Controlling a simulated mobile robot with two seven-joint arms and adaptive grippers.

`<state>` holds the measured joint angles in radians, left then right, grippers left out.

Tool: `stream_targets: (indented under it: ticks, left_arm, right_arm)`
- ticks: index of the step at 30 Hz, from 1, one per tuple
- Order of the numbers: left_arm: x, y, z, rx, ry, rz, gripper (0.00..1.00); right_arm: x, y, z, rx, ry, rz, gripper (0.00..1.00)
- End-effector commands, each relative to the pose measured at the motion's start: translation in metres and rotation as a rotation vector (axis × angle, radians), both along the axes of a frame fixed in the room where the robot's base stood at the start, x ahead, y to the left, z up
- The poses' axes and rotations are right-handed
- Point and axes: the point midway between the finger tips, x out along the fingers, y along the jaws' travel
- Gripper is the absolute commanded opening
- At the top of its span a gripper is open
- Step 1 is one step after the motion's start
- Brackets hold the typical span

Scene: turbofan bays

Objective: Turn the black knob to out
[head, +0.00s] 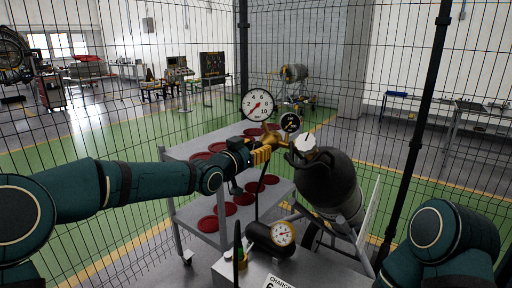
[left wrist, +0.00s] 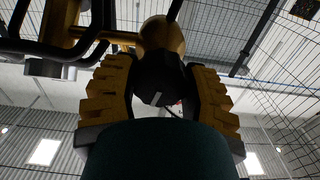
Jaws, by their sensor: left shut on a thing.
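The black knob (left wrist: 158,78) sits between the two yellow fingers of my left gripper (left wrist: 160,92) in the left wrist view. Behind it is a rounded brass body (left wrist: 162,36). In the head view my left gripper (head: 262,155) reaches in from the left and is shut at the brass regulator (head: 272,138), where its fingers hide the knob. I cannot read the knob's setting. A large white gauge (head: 257,104) stands above the regulator, its needle pointing to the lower left. A smaller dark-faced gauge (head: 290,122) is to its right. My right gripper is out of view.
A third gauge (head: 283,234) is mounted lower down. A grey cart (head: 183,210) with several red dishes stands behind. Wire mesh fencing (head: 405,90) surrounds the area.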

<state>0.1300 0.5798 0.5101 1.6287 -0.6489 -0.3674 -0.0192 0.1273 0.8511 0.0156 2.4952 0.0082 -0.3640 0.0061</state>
Motion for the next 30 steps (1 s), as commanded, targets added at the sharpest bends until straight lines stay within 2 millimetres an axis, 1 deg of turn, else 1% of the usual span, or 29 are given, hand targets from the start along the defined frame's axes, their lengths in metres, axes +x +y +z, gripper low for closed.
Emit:
stream_targets:
  ticks: [6,12,18,30]
  left_arm:
    - [0.0006,0.001,-0.0006,-0.112,0.083,0.001,0.11]
    - [0.0007,0.0008,-0.0007,-0.176,0.129,0.0,0.11]
    - [0.0006,0.0008,-0.0006,-0.205,0.149,0.0,0.11]
    - [0.0006,0.0008,-0.0004,-0.208,0.151,0.0,0.11]
  right_arm:
    - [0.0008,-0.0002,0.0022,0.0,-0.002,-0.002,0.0]
    - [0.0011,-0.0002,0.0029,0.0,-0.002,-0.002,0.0]
    - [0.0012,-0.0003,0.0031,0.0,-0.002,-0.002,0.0]
    - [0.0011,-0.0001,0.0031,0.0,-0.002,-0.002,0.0]
